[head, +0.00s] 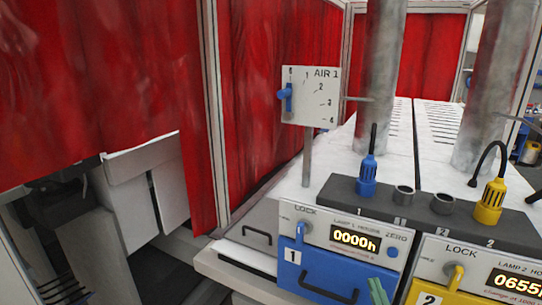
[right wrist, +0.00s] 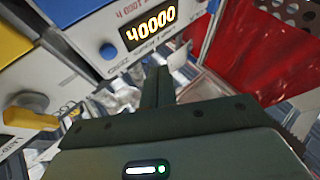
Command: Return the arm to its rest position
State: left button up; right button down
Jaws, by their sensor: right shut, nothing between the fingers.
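The tips of my right gripper (head: 379,291) show as green fingers at the bottom edge of the head view. They are in front of the right side of the blue lamp 1 drawer (head: 318,277). In the right wrist view the gripper's fingers (right wrist: 156,86) are together, with nothing between them. The rest of the right arm is hidden below the head view. My left gripper does not show.
Blue (head: 367,176) and yellow (head: 490,201) plugs stand on a dark strip. An AIR 1 dial (head: 312,97) stands on a post. Red curtains (head: 275,80) hang behind.

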jog(key=s+a+f+n+g, duration=0.5)
jog(key=s+f+g, duration=0.1)
jog(key=f+g, duration=0.25)
jog(key=s+d+g+h, duration=0.7)
jog(key=s+d, duration=0.2)
jog(key=s, duration=0.4)
jog(key=s+a+f+g+y+b, duration=0.15)
jog(key=f+b, duration=0.25)
jog(key=f, duration=1)
jog(key=s+a+f+m+g+y+b, duration=0.1)
jog(key=s+a+f+b, duration=0.15)
jog(key=f, duration=1.05)
jog(key=s+a+f+g+y+b, duration=0.15)
jog(key=f+b, duration=0.35)
jog(key=f, duration=0.9)
jog(key=s+d+f+m+g+b, duration=0.1)
jog(key=s+f+b, duration=0.6)
jog(key=s+f, duration=1.1)
jog(key=shift+s+d+f+m+g+y, duration=0.15)
jog(key=shift+s+f+m+g+y, duration=0.15)
jog(key=shift+f+m+g, duration=0.65)
